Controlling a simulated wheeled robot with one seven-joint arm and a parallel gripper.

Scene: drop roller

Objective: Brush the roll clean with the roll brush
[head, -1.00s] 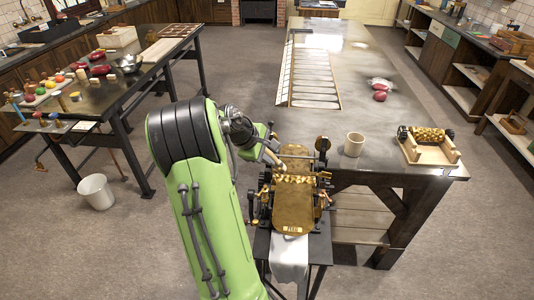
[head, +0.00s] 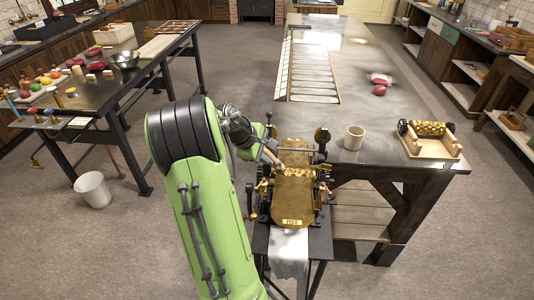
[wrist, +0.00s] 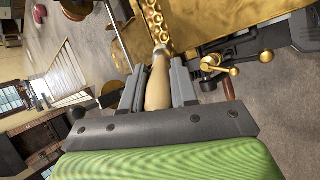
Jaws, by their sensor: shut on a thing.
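The drop roller is a brass and black machine on a small dark stand; its brass plate (head: 292,207) faces up at the front. The brass roll (head: 295,172) lies across the middle of the machine, and its row of golden hollows also shows at the top of the wrist view (wrist: 153,17). My gripper (wrist: 158,72) is shut on the pale wooden handle of the roll brush (wrist: 158,88). The brush reaches from the jaws towards the roll. Its bristle end is hard to make out against the brass, so I cannot tell whether it touches.
A beige cup (head: 354,137) and a wooden cradle (head: 432,146) with a spare brass roll (head: 428,128) stand on the long metal table (head: 355,75). A white cloth (head: 289,252) hangs below the machine. A white bucket (head: 93,190) stands on the floor at left.

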